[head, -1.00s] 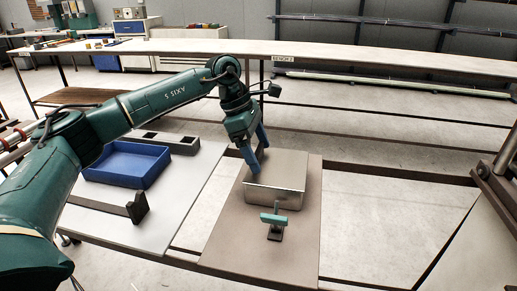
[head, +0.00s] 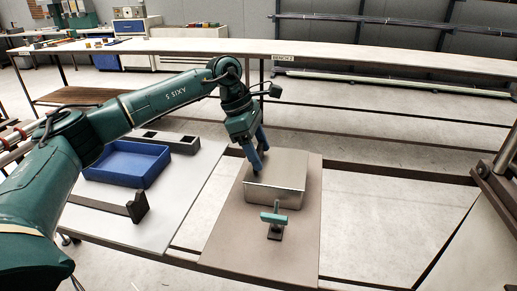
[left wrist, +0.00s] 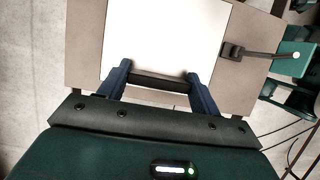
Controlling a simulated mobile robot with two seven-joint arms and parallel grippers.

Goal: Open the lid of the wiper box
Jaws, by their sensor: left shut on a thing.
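The wiper box (head: 274,192) is a shiny metal box on the brown board, with a flat pale lid (head: 280,168) lying level on top. The lid also shows as a white plate in the left wrist view (left wrist: 165,35). My left gripper (head: 262,162) is at the box's back left edge, pointing down. In the left wrist view its two blue fingers (left wrist: 157,74) stand at either end of a dark bar (left wrist: 158,82) along the lid's edge, shut on it. The fingertips are partly hidden. My right gripper does not show.
A blue tray (head: 127,163) and a black bracket (head: 137,207) are on the grey board at left. The brown board's front (head: 245,250) is clear.

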